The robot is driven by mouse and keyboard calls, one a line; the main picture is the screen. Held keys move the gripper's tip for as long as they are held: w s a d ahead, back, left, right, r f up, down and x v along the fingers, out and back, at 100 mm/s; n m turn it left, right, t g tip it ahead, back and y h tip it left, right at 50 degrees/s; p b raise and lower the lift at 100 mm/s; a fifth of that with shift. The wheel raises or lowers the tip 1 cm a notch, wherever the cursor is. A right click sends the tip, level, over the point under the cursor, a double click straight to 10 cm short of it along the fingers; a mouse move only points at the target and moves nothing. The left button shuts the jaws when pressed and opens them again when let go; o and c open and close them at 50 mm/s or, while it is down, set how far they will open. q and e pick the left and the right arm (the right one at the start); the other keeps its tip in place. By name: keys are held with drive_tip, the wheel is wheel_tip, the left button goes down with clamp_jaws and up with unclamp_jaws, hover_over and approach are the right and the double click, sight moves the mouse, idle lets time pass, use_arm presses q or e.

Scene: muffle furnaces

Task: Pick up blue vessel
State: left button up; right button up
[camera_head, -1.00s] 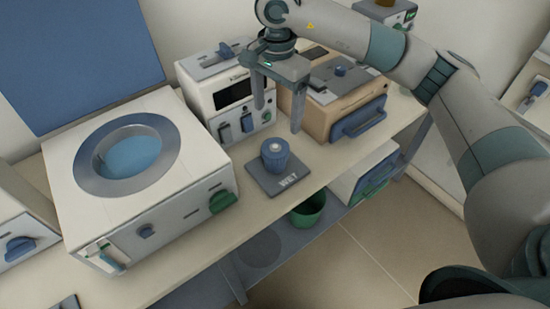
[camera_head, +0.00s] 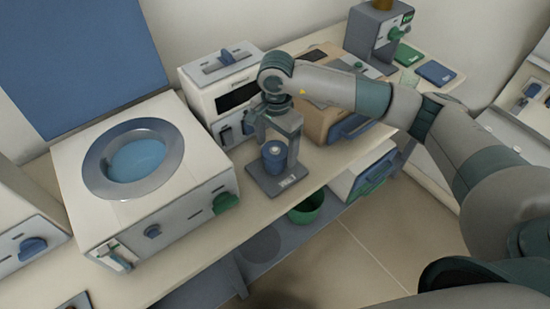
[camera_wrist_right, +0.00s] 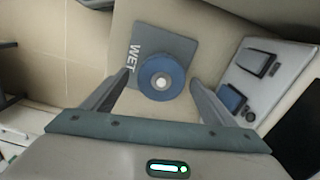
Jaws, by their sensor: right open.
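The blue vessel (camera_head: 273,154) stands upright on a dark grey pad marked WET (camera_head: 287,182) on the bench. In the right wrist view, the vessel (camera_wrist_right: 161,78) shows from above as a blue disc with a pale knob at its centre, on the WET pad (camera_wrist_right: 180,47). My right gripper (camera_head: 277,150) is open and points down, with its fingers around the vessel's sides. In the wrist view, the fingers of the gripper (camera_wrist_right: 160,80) lie on either side of the vessel, with gaps visible. My left gripper is not in view.
A white bath with a round blue basin (camera_head: 137,157) stands to the left. A white box device (camera_head: 226,90) is close behind the vessel, and a tan furnace (camera_head: 318,118) is to its right. A green bucket (camera_head: 306,208) is on the lower shelf.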

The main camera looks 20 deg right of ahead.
drive_tip(key=shift+f, duration=0.25)
drive_tip(key=shift+a+f+p, duration=0.1)
drive_tip(key=shift+f+p, duration=0.65)
drive_tip(key=shift+p, duration=0.05)
wheel_tip(320, 180, down, 2)
drive_tip(key=shift+f+p, duration=0.1)
drive_tip(key=shift+p, duration=0.45)
drive_tip(key=shift+a+f, duration=0.1)
drive_tip(key=shift+f, duration=0.6)
drive_tip(key=c, duration=1.5)
